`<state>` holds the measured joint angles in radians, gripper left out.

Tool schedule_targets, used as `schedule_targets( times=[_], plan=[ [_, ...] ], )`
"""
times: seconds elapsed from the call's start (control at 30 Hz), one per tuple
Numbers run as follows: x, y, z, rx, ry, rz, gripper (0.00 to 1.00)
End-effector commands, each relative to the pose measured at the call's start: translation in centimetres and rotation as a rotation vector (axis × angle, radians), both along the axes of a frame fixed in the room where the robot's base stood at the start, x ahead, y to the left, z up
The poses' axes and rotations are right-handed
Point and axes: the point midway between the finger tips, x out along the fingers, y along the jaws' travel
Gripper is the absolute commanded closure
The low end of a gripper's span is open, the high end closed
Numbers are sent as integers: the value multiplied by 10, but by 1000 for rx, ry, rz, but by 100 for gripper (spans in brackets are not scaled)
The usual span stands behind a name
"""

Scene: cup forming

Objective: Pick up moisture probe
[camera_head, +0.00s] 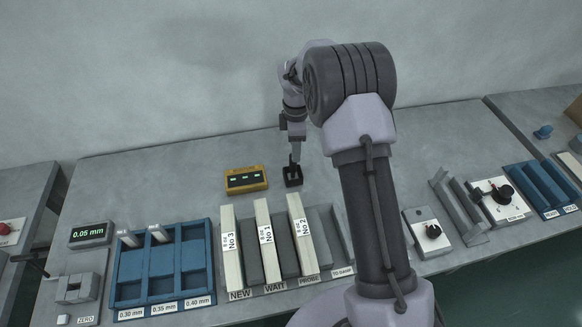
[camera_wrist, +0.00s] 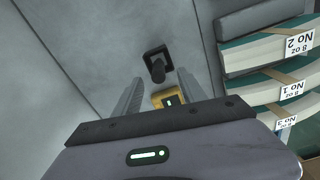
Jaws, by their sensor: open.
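The moisture probe appears to be the small black upright piece on a dark square base (camera_head: 292,180), standing on the table at the back. In the wrist view the black probe (camera_wrist: 156,68) shows between and just beyond my fingertips. My gripper (camera_head: 297,151) points down directly above it, with its two fingers apart on either side in the wrist view (camera_wrist: 161,76). I cannot tell whether the fingers touch it. The yellow meter box (camera_head: 246,180) with green lit digits sits just left of the probe; part of it shows in the wrist view (camera_wrist: 166,99).
Stacks labelled No 3 (camera_head: 231,250), No 1 (camera_head: 266,240) and No 2 (camera_head: 302,235) stand in front of the probe. A blue compartment tray (camera_head: 127,268) and a 0.05 mm gauge (camera_head: 90,234) are at left. The table behind the meter is clear.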

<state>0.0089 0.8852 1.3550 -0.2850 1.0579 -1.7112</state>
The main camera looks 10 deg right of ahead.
Motion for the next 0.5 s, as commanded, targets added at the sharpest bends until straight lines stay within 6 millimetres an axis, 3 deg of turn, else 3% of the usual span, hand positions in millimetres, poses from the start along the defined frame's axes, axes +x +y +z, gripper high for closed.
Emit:
schedule_targets(
  times=[0.03, 0.1, 0.33, 0.5],
  plan=[
    [-1, 0, -17, 0, 2, 0, 51],
    [0, 0, -31, 1, 2, -1, 51],
    [0, 2, -53, 1, 1, -2, 51],
    [2, 5, -87, 0, 2, -2, 51]
  ],
)
